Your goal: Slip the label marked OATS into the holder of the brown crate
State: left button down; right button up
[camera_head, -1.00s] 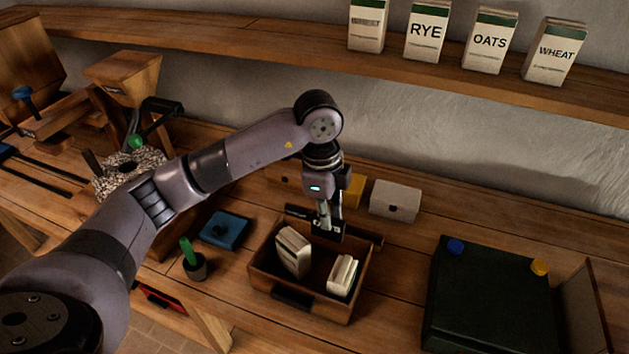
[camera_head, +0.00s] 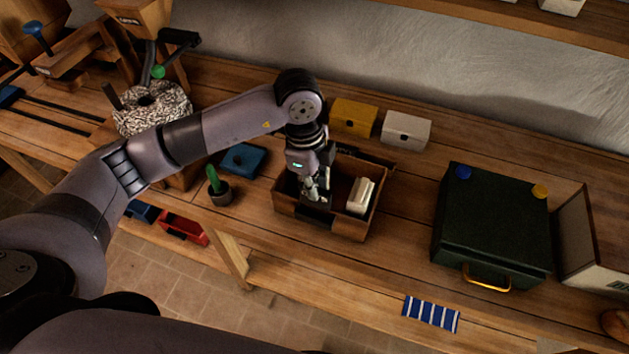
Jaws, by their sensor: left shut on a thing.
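The brown crate (camera_head: 345,228) is an open wooden box on the bench, with a dark holder (camera_head: 313,216) on its front wall. My left gripper (camera_head: 316,197) points down at the crate's front left, just above the holder. It is shut on a small dark label (camera_head: 318,202), whose lettering I cannot read now. I cannot tell whether the label touches the holder. Pale packets (camera_head: 361,195) stand in the crate's right part; its left part is hidden behind the gripper. My right gripper is not in view.
A dark strip (camera_head: 367,154), yellow box (camera_head: 354,117) and white box (camera_head: 406,131) are behind the crate. A potted cactus (camera_head: 218,190) and blue item (camera_head: 243,159) are left. A dark green case (camera_head: 493,222) is right, with bare bench between.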

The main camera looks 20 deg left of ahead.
aim_at(315, 205)
pick_arm(q)
jog(key=shift+f+b, duration=0.55)
jog(key=shift+f, duration=0.35)
jog(key=shift+f+b, duration=0.75)
jog(key=shift+f, duration=0.25)
jog(key=shift+f+b, duration=0.5)
jog(key=shift+f, duration=0.2)
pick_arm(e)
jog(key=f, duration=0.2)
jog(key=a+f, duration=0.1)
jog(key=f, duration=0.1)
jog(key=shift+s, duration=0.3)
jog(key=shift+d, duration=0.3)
pick_arm(q)
jog(key=c, duration=1.6)
grip_release()
jog(key=shift+o, duration=0.2)
